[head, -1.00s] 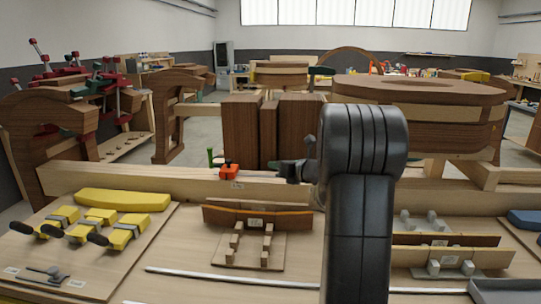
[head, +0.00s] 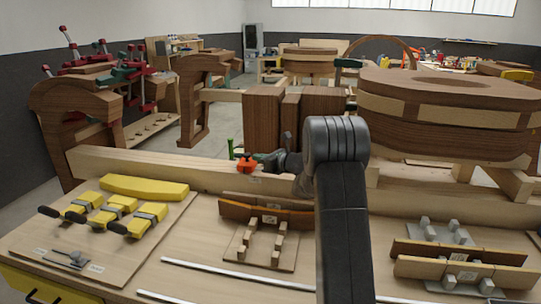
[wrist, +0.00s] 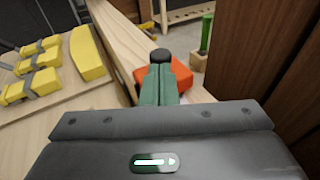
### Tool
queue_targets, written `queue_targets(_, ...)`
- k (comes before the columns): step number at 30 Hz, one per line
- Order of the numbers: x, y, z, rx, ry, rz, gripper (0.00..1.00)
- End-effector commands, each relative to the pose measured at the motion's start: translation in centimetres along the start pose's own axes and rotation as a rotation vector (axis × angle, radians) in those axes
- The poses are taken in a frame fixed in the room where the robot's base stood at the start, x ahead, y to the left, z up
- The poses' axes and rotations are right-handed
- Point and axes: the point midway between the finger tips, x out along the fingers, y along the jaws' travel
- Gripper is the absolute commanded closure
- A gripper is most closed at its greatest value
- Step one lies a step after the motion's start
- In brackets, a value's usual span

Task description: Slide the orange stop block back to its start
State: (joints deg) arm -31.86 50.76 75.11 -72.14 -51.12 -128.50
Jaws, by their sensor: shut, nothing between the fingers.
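The orange stop block (head: 246,164) sits on the long wooden rail at the back of the bench, with a dark knob or tip over its top. My gripper (head: 266,158) is just to its right in the head view, low over the rail. In the wrist view my gripper's green fingers (wrist: 158,84) are closed together and empty, and the orange block (wrist: 182,93) shows behind and on both sides of them. The fingers overlap the block in that view; I cannot tell whether they touch it.
The wooden rail (head: 150,165) runs along the bench's back. A green post (head: 231,149) stands behind the block. Dark wooden panels (head: 262,118) rise close behind. Yellow clamps (head: 110,208) and a yellow piece (head: 145,188) lie on a board at left.

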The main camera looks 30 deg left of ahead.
Motion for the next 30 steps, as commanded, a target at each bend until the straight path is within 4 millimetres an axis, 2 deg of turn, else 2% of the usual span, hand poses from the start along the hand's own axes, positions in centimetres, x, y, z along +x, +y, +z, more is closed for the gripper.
queue_targets(6,1.6,0.0,0.1,0.002,0.0,0.0,1.0)
queue_targets(20,1.9,0.1,-0.1,0.0,0.0,-0.001,1.0)
queue_targets(30,4.9,1.6,0.1,-0.002,-0.001,0.001,1.0)
